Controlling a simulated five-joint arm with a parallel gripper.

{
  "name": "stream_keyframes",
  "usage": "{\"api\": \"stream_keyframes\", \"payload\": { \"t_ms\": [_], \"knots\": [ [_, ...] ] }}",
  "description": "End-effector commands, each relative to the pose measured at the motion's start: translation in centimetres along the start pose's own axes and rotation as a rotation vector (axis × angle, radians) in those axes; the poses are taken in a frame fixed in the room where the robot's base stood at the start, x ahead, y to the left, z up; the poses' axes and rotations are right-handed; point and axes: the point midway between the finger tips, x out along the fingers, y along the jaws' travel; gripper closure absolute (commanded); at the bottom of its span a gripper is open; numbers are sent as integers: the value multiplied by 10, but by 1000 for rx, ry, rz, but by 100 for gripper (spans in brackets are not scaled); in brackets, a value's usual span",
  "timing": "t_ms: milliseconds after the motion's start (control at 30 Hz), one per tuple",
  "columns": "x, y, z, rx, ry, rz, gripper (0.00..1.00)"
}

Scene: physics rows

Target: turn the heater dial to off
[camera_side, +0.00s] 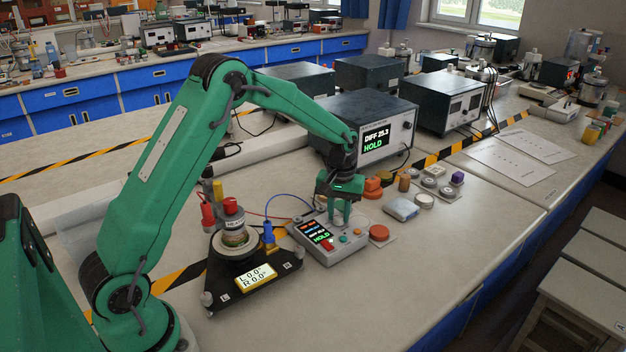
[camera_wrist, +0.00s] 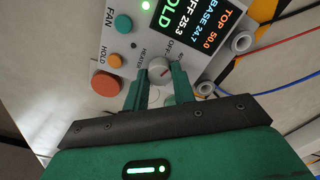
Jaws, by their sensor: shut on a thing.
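The heater dial (camera_wrist: 160,68) is a small pale round knob with a reddish mark, on the grey control box (camera_side: 318,252). The words HEATER and OFF are printed near it in the wrist view. My gripper (camera_wrist: 158,84) points down at the box, its two green fingers on either side of the dial and shut on it. In the side view my gripper (camera_side: 340,220) hides the dial. Exactly where the dial's mark points is hard to tell. The box's screen (camera_wrist: 196,32) reads TOP 50.0, BASE 24.7, DIFF 25.3 and HOLD.
An orange HOLD button (camera_wrist: 106,82) and a teal FAN button (camera_wrist: 123,24) sit close to the dial. A black stand (camera_side: 225,285) with a yellow level display is left of the box. A large red-orange button (camera_side: 379,232) and small items lie to its right.

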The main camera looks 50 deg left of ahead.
Motion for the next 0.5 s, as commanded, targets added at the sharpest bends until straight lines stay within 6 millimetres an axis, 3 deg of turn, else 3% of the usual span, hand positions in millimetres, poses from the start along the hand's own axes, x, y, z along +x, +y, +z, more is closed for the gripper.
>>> {"api": "stream_keyframes", "payload": {
  "t_ms": [500],
  "knots": [
    [-3, 0, -1, -327, 5, 4, 97]
  ]
}}
